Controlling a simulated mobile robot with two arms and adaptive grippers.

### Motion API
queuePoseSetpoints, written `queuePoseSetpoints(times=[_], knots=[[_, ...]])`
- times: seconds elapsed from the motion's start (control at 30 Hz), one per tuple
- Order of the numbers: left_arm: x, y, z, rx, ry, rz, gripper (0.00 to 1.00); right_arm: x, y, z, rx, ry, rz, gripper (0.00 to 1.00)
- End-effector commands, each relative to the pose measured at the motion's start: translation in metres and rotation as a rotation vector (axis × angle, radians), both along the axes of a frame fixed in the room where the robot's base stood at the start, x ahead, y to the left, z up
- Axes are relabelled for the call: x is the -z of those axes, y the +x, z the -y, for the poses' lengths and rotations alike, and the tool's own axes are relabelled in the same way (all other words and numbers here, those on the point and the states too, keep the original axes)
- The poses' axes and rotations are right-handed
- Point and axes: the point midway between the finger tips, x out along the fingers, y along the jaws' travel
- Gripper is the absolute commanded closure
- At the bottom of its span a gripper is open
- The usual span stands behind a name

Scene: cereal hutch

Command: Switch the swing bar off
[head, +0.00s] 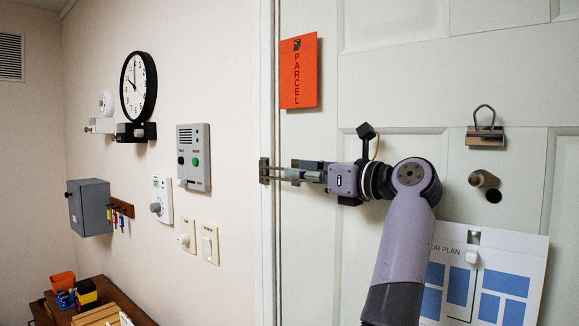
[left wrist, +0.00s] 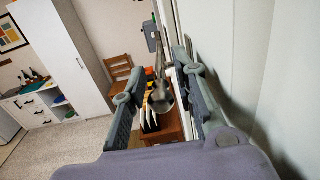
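The swing bar is a metal door guard at the left edge of the pale door, with its plate (head: 264,171) at the door frame. Its slim bars run right from the plate toward my left gripper (head: 295,173), which overlaps them, so part of the bar is hidden. In the left wrist view, a grey metal piece with a rounded end (left wrist: 161,97), seemingly the swing bar, shows between the two fingers of my left gripper (left wrist: 155,85). The fingers are spread apart; I cannot tell whether either touches it. My right gripper is not in view.
An orange parcel card (head: 299,72) hangs above the gripper. A clip (head: 485,136), a door knob (head: 482,179) and a floor plan (head: 475,290) are on the door to the right. An intercom panel (head: 194,157) and switches (head: 208,244) are on the left wall.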

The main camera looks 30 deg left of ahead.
Motion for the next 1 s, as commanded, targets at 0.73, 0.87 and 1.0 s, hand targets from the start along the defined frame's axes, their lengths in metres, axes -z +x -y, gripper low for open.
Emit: queuePoseSetpoints(times=[0.73, 0.87, 1.0], knots=[[0.001, 0.006, -0.039, 0.000, -0.001, -0.002, 0.81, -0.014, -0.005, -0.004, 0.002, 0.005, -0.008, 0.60], [0.001, 0.006, -0.039, 0.000, -0.001, -0.002, 0.89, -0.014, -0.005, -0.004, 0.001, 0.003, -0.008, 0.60], [0.001, 0.006, -0.038, 0.000, -0.001, -0.002, 0.99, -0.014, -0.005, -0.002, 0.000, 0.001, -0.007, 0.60]])
